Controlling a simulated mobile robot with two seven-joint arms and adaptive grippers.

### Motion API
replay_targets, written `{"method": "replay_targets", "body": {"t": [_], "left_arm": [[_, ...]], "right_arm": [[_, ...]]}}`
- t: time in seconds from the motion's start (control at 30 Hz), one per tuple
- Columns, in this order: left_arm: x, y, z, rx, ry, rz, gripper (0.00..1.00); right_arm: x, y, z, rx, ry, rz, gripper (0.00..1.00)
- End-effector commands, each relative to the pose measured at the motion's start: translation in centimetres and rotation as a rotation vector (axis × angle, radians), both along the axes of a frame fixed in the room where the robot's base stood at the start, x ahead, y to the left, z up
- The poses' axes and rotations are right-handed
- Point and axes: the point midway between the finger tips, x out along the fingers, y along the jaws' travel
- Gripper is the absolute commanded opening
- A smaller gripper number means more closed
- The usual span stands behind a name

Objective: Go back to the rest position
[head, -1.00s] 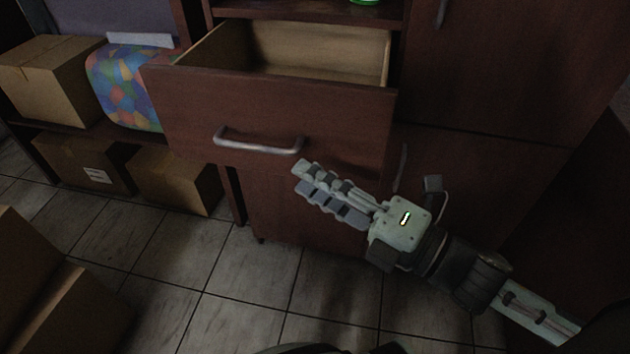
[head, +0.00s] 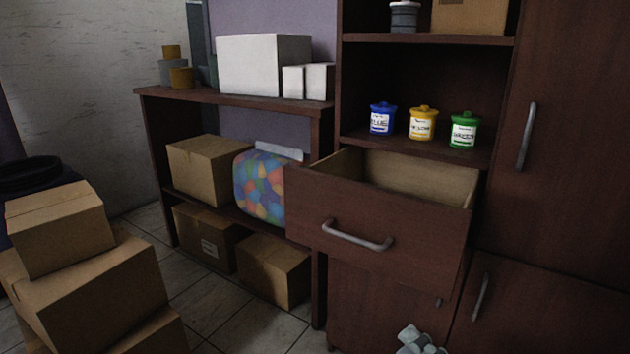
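My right gripper (head: 418,340) shows only in part at the bottom edge of the head view, in front of the lower cabinet. Its fingers are small and cut off by the frame, so I cannot tell whether they are open or shut. It is apart from the pulled-out drawer (head: 378,215) and below its metal handle (head: 357,238). My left gripper is not in view.
The drawer juts out above my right gripper. Blue (head: 381,121), yellow (head: 422,124) and green (head: 464,131) jars stand on the shelf above it. Stacked cardboard boxes (head: 85,285) stand at left. A low shelf (head: 240,101) holds boxes. Tiled floor (head: 205,300) lies between.

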Motion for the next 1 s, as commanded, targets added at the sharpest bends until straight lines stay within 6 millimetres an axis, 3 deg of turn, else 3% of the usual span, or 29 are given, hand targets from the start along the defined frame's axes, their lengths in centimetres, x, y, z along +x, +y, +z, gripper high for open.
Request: {"method": "replay_targets", "body": {"t": [0.1, 0.27, 0.37, 0.43, 0.5, 0.6, 0.7, 0.8, 1.0], "left_arm": [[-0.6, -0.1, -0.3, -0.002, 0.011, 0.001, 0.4], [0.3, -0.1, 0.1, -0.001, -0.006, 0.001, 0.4], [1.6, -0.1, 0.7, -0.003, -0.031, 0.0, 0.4], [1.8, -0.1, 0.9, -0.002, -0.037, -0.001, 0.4], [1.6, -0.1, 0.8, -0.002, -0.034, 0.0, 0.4], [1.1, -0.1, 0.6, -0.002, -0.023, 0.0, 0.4], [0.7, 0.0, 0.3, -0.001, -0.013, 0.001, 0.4], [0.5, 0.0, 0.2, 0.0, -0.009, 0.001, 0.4], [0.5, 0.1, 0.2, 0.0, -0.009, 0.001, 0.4]], "right_arm": [[3.4, -4.8, -5.2, 0.133, 0.212, -0.214, 0.31], [5.2, -11.2, -14.0, 0.365, 0.523, -0.529, 0.31], [4.2, -14.4, -20.7, 0.543, 0.738, -0.752, 0.31], [2.5, -15.8, -25.5, 0.671, 0.889, -0.913, 0.31], [0.2, -16.2, -29.8, 0.79, 1.031, -1.065, 0.31], [-3.2, -15.7, -34.4, 0.922, 1.2, -1.253, 0.31], [-5.9, -14.6, -37.2, 1.006, 1.317, -1.387, 0.31], [-7.5, -13.9, -38.6, 1.045, 1.381, -1.463, 0.31], [-8.1, -13.6, -39.0, 1.058, 1.405, -1.492, 0.31]]}}
